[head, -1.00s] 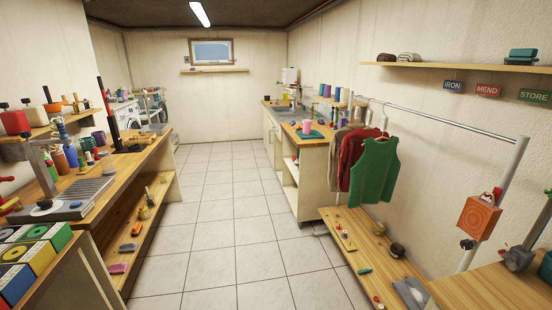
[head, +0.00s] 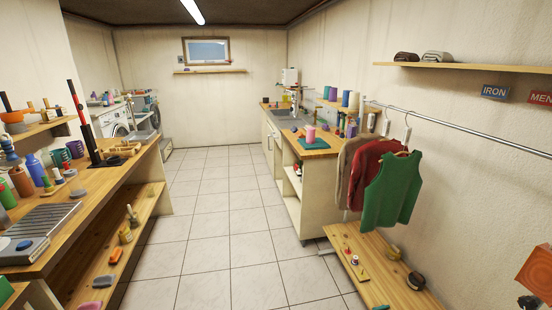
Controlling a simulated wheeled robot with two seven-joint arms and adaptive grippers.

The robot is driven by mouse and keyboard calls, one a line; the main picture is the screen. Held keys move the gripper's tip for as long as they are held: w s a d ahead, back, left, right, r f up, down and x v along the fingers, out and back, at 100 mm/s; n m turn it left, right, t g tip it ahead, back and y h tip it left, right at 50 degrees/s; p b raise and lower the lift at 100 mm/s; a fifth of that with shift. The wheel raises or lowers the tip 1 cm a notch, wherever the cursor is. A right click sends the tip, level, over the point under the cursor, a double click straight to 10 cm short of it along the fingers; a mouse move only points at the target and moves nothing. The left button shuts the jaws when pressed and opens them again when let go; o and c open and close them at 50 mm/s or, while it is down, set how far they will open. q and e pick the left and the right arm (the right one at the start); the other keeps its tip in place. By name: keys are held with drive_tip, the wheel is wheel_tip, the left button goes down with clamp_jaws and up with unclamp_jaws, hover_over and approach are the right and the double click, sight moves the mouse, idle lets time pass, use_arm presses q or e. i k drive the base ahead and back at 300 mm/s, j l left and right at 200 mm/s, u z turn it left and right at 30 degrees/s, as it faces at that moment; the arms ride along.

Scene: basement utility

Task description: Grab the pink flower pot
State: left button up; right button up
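A small pink, cup-shaped thing (head: 310,134) stands on a teal mat (head: 306,143) on the right-hand wooden counter. It is too small for me to tell whether it is a flower pot. An orange bowl-like pot (head: 14,124) sits on the left wall shelf. Neither of my grippers shows in the head view.
The tiled aisle (head: 222,215) is clear down the middle. A long wooden workbench (head: 110,185) with tools and bottles lines the left. At right are a low wooden bench (head: 375,262) and a clothes rail (head: 465,133) with hanging garments.

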sight(310, 138)
drive_tip(key=i, duration=1.55)
drive_tip(key=i+z, duration=0.2)
drive_tip(key=i, duration=0.2)
drive_tip(key=i+j+z, duration=0.25)
drive_tip(key=i, duration=0.15)
drive_tip(key=i+j+z, duration=0.15)
drive_tip(key=i+z, duration=0.2)
drive_tip(key=i+j+z, duration=0.65)
drive_tip(key=l, duration=0.1)
